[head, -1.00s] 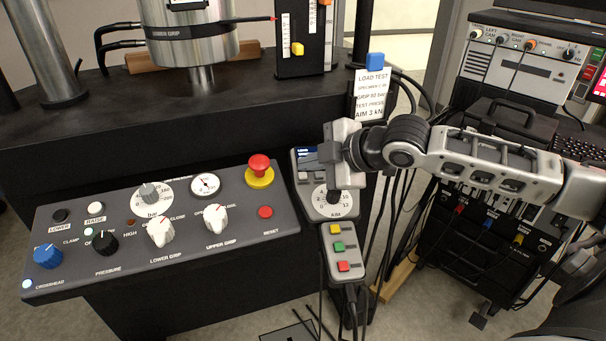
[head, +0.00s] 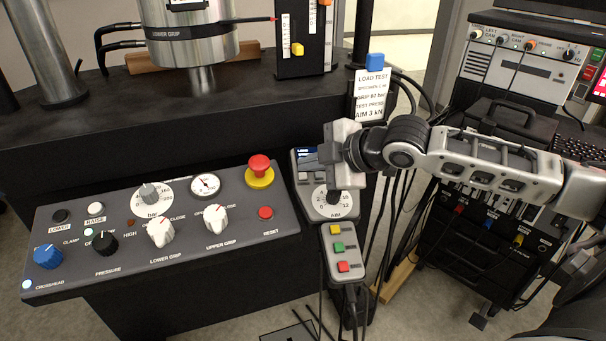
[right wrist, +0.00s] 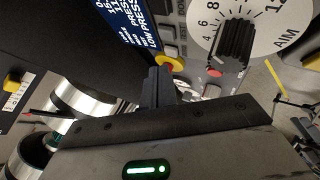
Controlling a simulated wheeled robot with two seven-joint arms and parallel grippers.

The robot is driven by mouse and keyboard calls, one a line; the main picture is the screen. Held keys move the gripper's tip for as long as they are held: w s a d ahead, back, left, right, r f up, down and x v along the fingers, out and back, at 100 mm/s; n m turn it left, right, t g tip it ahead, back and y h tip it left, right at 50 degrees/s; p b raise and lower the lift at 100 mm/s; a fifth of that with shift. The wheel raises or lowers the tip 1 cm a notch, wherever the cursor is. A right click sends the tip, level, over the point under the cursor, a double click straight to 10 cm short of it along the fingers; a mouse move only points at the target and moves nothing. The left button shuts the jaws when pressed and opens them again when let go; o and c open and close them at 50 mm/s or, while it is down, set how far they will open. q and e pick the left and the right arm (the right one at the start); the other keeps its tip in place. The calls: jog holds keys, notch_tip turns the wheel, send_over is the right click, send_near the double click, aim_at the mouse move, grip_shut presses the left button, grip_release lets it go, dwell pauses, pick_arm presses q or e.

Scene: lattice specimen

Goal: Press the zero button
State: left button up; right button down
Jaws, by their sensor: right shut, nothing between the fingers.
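The grey hand controller (head: 345,235) carries a small blue screen (head: 306,153), small grey keys (head: 304,176) below it and a dark AIM knob (head: 333,196). The key labels are too small to read surely, so I cannot tell which key is zero. My right gripper (head: 327,155) is shut and empty, over the upper part of the controller beside the screen. In the right wrist view, my shut fingers (right wrist: 160,82) reach toward the keys (right wrist: 168,32), between the screen (right wrist: 128,24) and the knob (right wrist: 235,43). I cannot tell contact. My left gripper is out of view.
A red emergency stop (head: 259,166) on a yellow base and a red reset button (head: 265,212) sit on the sloping console (head: 120,285), left of the controller. Yellow, green and red buttons (head: 338,246) line the controller's lower part. Cables hang nearby.

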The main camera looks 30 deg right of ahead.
dwell(0.6)
jog(key=shift+w+f, duration=0.1)
jog(key=shift+f, duration=0.3)
jog(key=shift+f, duration=0.1)
dwell(0.3)
